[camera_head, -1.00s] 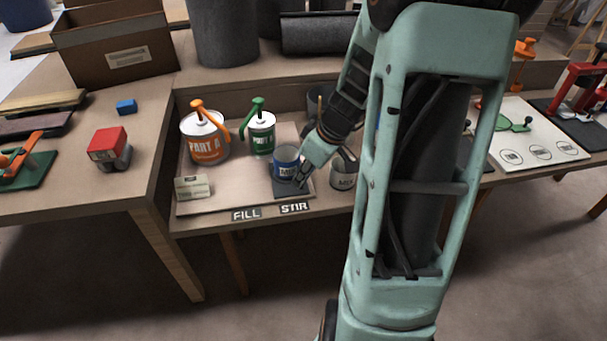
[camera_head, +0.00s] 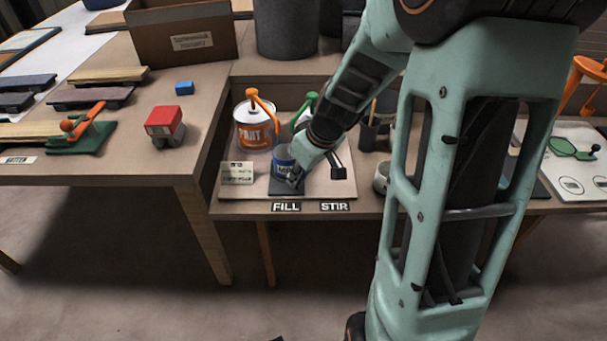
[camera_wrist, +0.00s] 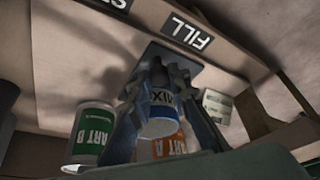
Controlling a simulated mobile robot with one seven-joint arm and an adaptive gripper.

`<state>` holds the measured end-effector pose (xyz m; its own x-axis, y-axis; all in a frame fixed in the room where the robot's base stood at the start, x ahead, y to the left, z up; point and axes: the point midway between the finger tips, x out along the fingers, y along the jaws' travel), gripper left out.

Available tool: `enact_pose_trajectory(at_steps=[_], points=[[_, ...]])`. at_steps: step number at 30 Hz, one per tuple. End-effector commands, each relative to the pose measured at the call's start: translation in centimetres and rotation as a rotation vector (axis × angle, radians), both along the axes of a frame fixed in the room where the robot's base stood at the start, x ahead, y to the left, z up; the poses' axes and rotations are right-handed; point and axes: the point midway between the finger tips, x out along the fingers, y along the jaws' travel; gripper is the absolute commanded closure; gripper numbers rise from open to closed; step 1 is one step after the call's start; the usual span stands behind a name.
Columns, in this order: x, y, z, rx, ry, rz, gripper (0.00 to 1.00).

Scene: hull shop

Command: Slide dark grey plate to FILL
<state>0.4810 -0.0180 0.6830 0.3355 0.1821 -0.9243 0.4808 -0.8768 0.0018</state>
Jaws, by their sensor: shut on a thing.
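The dark grey plate (camera_head: 284,188) lies on the light board, directly behind the FILL label (camera_head: 286,207). A blue can marked MIX (camera_head: 283,158) stands upright on it. The STIR label (camera_head: 335,206) is to the right.
The orange PART A can (camera_head: 254,133) with a pump stands behind the blue can. The green PART B can (camera_wrist: 92,132) is mostly hidden by my arm in the head view.

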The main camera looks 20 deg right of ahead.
Motion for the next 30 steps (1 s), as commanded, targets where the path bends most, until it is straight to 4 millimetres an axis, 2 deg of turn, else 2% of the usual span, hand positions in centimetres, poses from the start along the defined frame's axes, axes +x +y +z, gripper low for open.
enact_pose_trajectory(at_steps=[2,3,7,16,20,30], points=[[0.1,0.6,0.1,0.006,-0.001,0.007,1.0],[0.1,0.6,0.1,0.006,-0.001,0.007,0.8],[0.1,0.5,0.1,0.006,-0.001,0.007,0.66],[0.0,0.3,0.1,0.004,-0.001,0.004,0.66],[-0.2,0.1,0.9,0.003,-0.002,0.005,0.66],[-2.1,-1.0,6.5,0.001,-0.006,0.005,0.66]])
